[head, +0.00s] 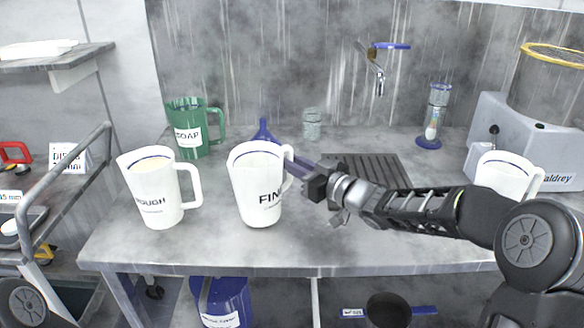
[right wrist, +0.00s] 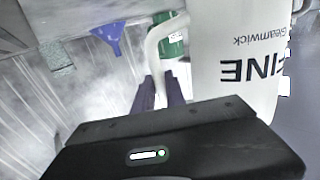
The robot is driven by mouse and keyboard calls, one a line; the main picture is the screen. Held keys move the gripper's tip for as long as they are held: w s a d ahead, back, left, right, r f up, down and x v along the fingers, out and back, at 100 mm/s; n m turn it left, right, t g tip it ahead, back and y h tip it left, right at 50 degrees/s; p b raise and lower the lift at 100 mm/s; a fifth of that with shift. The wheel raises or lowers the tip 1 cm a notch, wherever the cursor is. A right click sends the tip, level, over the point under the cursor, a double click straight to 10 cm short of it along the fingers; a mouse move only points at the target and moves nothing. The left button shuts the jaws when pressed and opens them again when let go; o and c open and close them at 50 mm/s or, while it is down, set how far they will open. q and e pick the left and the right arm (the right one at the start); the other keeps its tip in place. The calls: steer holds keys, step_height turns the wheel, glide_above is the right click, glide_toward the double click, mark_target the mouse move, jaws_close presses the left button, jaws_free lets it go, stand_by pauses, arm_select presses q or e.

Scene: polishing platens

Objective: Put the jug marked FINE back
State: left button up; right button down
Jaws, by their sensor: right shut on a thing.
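The white jug marked FINE (head: 257,190) is upright over the grey bench (head: 330,245), near its front, with pale contents inside. I cannot tell whether its base touches the bench. My right gripper (head: 296,170) comes from the right and is shut on the jug's handle. In the right wrist view the jug (right wrist: 235,60) appears upside down, its handle (right wrist: 155,50) between the fingers (right wrist: 160,92). My left gripper is not in view.
A white jug marked ROUGH (head: 152,190) stands to the left, a green SOAP jug (head: 187,130) behind it. A trolley rail (head: 65,175) is at left.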

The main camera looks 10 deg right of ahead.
steer(key=shift+f, duration=0.3)
steer(key=shift+f, duration=0.15)
steer(key=c, duration=1.4)
jaws_free()
steer(key=v, duration=1.2)
steer(key=shift+s, duration=0.1)
